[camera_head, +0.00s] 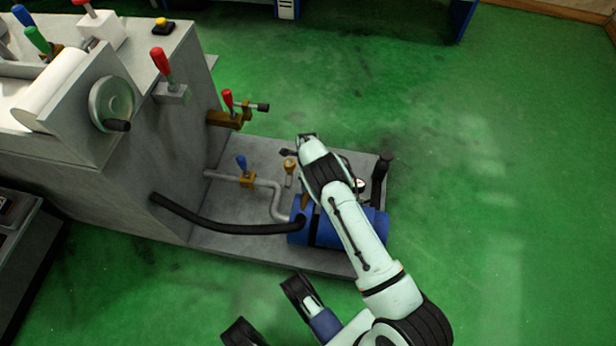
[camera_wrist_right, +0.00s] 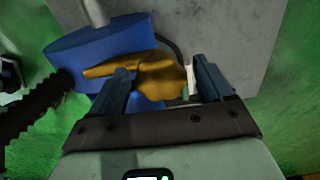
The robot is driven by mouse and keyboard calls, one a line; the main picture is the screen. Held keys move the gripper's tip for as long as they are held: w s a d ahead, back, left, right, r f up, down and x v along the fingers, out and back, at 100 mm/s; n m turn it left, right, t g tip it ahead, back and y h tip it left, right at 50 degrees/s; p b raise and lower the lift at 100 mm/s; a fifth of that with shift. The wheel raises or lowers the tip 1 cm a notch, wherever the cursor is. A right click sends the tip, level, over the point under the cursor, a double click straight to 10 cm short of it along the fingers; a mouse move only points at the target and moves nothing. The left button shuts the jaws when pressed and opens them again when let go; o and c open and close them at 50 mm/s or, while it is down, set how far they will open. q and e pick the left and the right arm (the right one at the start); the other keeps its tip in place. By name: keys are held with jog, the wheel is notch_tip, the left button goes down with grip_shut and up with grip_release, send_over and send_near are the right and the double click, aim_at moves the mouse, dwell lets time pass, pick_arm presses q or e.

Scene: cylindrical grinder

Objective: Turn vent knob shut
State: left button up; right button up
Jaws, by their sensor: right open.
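The brass vent knob shows in the right wrist view (camera_wrist_right: 150,82) on the blue cylindrical tank (camera_wrist_right: 95,52). It has an elongated shape and lies across my right gripper (camera_wrist_right: 164,76). That gripper is open: one finger overlaps the brass in the picture and the other stands to its right. I cannot tell whether they touch it. In the head view the blue tank (camera_head: 297,231) is partly hidden by my right arm, with a bit of brass (camera_head: 304,201) beside the arm. Dark parts at the bottom, apparently my left gripper (camera_head: 270,314), are away from the tank.
The tank sits on a grey base plate (camera_head: 215,240) beside the grinder (camera_head: 150,130). A black hose (camera_head: 215,224), grey pipe (camera_head: 267,185), blue-handled valve (camera_head: 245,176) and red-handled valve (camera_head: 229,103) are close by. A black post (camera_head: 379,175) stands right. Green floor is clear further right.

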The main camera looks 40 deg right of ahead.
pick_arm(q)
jog(key=w+r+t+p, duration=0.2)
jog(key=w+r+p, duration=0.1)
jog(key=w, duration=0.4)
jog(key=shift+w+d+r+m+t+p, duration=0.15)
jog(key=shift+d+r+m+t+p, duration=0.15)
jog(key=shift+d+r+p, duration=0.25)
pick_arm(e)
notch_tip(320, 180, up, 13)
jog(key=shift+r, duration=0.2)
pick_arm(q)
jog(key=shift+a+r, duration=0.1)
